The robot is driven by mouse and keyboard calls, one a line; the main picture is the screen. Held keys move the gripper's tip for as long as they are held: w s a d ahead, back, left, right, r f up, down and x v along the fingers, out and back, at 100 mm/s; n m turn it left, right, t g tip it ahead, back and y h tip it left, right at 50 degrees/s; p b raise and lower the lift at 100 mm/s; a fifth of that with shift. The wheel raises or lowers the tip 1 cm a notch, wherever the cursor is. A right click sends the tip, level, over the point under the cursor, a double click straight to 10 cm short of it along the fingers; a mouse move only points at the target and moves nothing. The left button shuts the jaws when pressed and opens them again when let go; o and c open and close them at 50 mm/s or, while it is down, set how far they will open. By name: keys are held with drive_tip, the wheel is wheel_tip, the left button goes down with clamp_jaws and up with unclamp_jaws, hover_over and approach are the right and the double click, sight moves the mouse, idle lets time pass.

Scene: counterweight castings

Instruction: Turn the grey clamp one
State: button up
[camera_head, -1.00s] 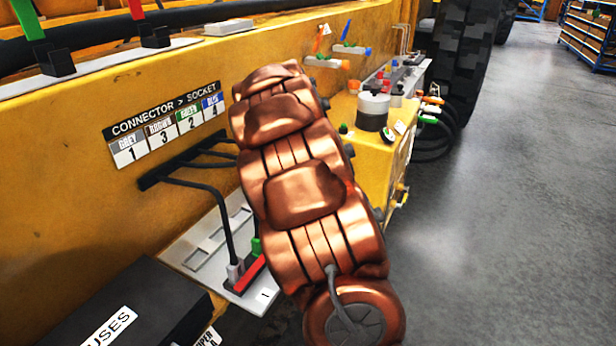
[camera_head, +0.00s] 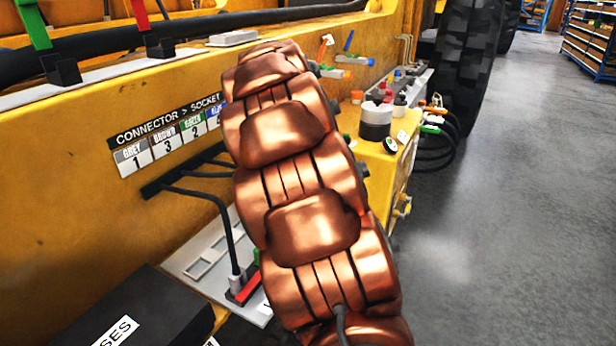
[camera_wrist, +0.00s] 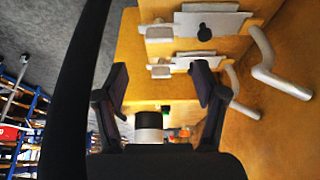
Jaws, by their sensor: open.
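My gripper (camera_wrist: 162,86) is open, with its two dark fingers apart and nothing seen between them in the wrist view. Two grey bent bars (camera_wrist: 275,68) stick out to the right. I cannot tell which of these, if any, is the grey clamp. In the head view my copper-coloured arm hides my gripper.
A connector label (camera_head: 165,140) is on the yellow wall (camera_head: 60,150). A white panel (camera_head: 200,262) with cabled plugs and a black fuse box (camera_head: 130,315) lie below it. A white-and-black cylinder (camera_head: 375,122) stands on the yellow ledge. Floor at right (camera_head: 500,220) is clear.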

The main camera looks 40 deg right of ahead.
drive_tip(key=shift+v, duration=1.4)
drive_tip(key=s+a+n+p, duration=0.1)
drive_tip(key=s+a, duration=0.1)
drive_tip(key=a, duration=0.2)
drive_tip(key=s+a+n+y+p, duration=0.1)
drive_tip(key=s+a, duration=0.1)
drive_tip(key=a, duration=0.2)
drive_tip(key=s+a+r+n+p, duration=0.1)
drive_tip(key=s+a, duration=0.1)
drive_tip(key=a, duration=0.2)
drive_tip(key=shift+n+y, duration=0.3)
drive_tip(key=s+a+f+n+g+y+p, duration=0.1)
drive_tip(key=s+a+n, duration=0.4)
drive_tip(key=s+a, duration=0.5)
drive_tip(key=s+a+f+n+g+y+p, duration=0.1)
drive_tip(key=s+a+f+n+g+p, duration=0.1)
drive_tip(key=s+a+n, duration=0.4)
drive_tip(key=s+a+f+p, duration=0.1)
drive_tip(key=s+a+p, duration=0.1)
drive_tip(key=s+a, duration=0.2)
drive_tip(key=shift+s+y+p, duration=0.3)
drive_tip(key=shift+s, duration=1.1)
